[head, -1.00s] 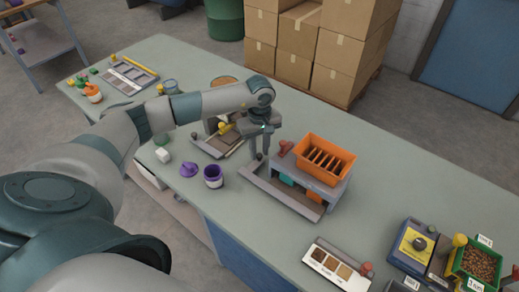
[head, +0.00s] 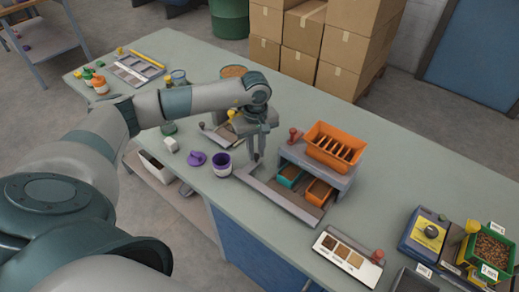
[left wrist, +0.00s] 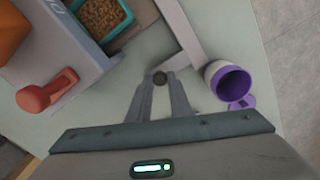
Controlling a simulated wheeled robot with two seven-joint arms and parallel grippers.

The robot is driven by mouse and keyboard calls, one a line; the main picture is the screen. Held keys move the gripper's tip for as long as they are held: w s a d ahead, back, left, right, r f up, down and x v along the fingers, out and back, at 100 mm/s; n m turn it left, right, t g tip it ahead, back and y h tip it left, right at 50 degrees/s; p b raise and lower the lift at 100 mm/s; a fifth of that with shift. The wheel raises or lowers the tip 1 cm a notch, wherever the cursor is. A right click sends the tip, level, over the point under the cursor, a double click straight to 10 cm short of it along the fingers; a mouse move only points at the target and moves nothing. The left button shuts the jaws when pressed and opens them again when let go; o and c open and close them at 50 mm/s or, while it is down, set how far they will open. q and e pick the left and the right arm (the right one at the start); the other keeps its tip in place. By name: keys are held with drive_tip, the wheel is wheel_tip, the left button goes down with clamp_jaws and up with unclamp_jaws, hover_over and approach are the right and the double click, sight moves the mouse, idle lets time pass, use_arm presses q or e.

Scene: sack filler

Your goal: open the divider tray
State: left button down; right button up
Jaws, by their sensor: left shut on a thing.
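The divider tray (head: 290,203) is a low grey frame drawn out at the front of a grey housing (head: 343,182). A teal bin (head: 288,177) and an orange bin (head: 318,193) show side by side between its front bar and the housing. The teal bin holds brown grains in the left wrist view (left wrist: 104,22). My left gripper (head: 255,160) is at the tray's left end. My right gripper is not in view.
An orange slotted box (head: 335,147) sits on the housing, beside a red lever (head: 293,135). A sample card (head: 345,258) lies front right.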

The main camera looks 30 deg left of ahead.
sight(247, 170)
use_arm(q)
drive_tip(key=shift+s+a+f, duration=0.1)
drive_tip(key=shift+s, duration=0.35)
drive_tip(key=s+b, duration=0.1)
drive_tip(key=s, duration=0.2)
drive_tip(key=shift+s+a, duration=0.15)
drive_tip(key=shift+s, duration=0.25)
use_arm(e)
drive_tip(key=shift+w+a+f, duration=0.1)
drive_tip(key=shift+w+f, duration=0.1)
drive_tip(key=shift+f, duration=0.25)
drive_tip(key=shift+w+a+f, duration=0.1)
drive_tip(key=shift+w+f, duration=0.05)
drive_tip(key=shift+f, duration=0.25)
use_arm(q)
drive_tip(key=c, duration=1.6)
unclamp_jaws()
